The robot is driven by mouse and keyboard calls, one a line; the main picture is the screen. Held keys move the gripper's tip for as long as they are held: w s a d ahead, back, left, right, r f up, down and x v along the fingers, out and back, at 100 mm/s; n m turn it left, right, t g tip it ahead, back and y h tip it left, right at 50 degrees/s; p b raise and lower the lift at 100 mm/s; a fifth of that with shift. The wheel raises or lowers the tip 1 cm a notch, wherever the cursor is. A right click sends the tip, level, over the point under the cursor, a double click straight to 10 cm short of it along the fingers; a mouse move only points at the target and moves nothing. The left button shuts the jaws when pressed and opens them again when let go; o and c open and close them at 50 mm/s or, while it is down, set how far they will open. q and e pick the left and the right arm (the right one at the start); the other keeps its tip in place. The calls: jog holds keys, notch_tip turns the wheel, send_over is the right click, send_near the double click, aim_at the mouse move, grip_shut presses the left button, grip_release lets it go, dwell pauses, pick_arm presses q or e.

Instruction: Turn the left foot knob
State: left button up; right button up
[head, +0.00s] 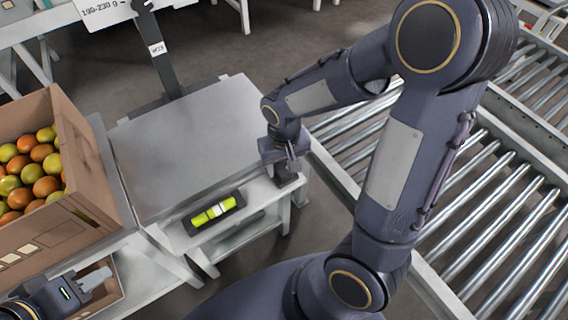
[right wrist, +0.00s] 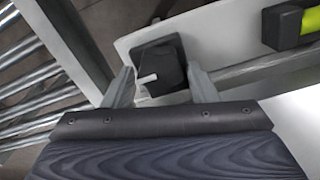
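A black foot knob (right wrist: 158,62) with a white pointer shows in the right wrist view, on a white ledge. In the head view the knob (head: 285,179) is partly hidden under my right gripper (head: 291,163), at the ledge's right end. I see no other knob, so I cannot tell whether this is the left one. My right gripper (right wrist: 158,84) is open, its fingers on either side of the knob, with a gap at the left finger. My left gripper (head: 96,279) is at the lower left, far from the knob; its finger gap is unclear.
A spirit level (head: 214,212) with a yellow-green vial lies on the ledge, left of the knob. Behind it is the bare grey weighing plate (head: 190,140). A roller conveyor (head: 490,200) runs along the right.

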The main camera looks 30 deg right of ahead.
jog(key=c, duration=0.6)
jog(key=shift+c, duration=0.2)
jog(key=shift+n, duration=0.4)
jog(key=n+p, duration=0.1)
jog(key=n, duration=0.2)
jog(key=shift+a+n, duration=0.1)
jog(key=shift+n, duration=0.2)
jog(key=shift+a+n+p, duration=0.1)
jog(key=shift+n+p, duration=0.5)
jog(key=shift+n, duration=1.5)
jog(key=o, duration=1)
